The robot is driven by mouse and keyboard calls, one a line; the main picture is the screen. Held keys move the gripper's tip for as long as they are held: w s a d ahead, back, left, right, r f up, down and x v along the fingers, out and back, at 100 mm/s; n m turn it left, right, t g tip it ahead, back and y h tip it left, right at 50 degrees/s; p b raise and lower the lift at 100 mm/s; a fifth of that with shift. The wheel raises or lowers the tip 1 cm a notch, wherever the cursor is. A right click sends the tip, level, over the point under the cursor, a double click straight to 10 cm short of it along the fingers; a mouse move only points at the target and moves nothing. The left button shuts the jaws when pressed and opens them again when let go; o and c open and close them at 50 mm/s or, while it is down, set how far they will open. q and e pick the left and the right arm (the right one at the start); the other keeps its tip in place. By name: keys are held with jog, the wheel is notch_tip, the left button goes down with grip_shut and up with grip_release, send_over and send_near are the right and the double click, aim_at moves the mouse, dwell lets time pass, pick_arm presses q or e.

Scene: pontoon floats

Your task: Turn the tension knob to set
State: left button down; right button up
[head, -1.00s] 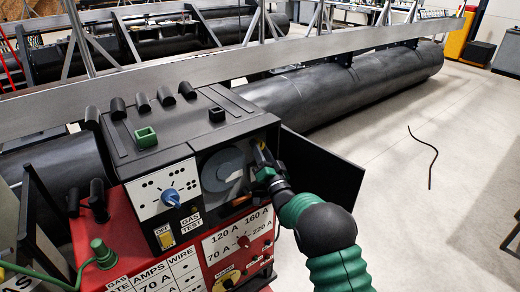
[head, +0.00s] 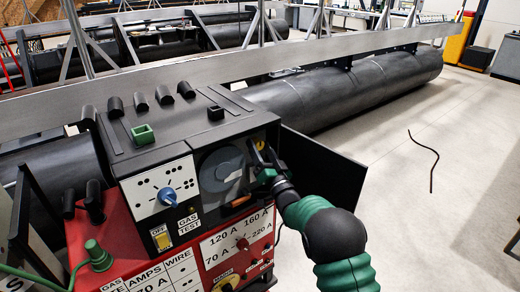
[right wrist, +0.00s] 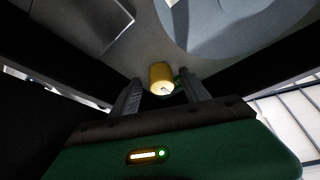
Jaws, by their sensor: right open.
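The tension knob appears to be the small yellow knob (head: 258,144) inside the open side compartment of the red and black welding machine (head: 190,112). In the right wrist view the yellow knob (right wrist: 162,77) sits between the tips of my two fingers, with a small pale mark on its end. My right gripper (head: 261,158) is open and reaches into the compartment in front of the knob. In the right wrist view the fingers (right wrist: 160,97) stand on either side, with no clear contact. The knob is partly hidden in the head view. My left gripper is not in view.
A grey wire spool (head: 221,170) fills the compartment left of my gripper. The open black door (head: 322,172) stands close to its right. A blue knob (head: 167,196) and a red knob (head: 242,244) are on the front.

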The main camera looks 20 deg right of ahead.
jog(key=v, duration=1.7)
jog(key=shift+w, duration=0.1)
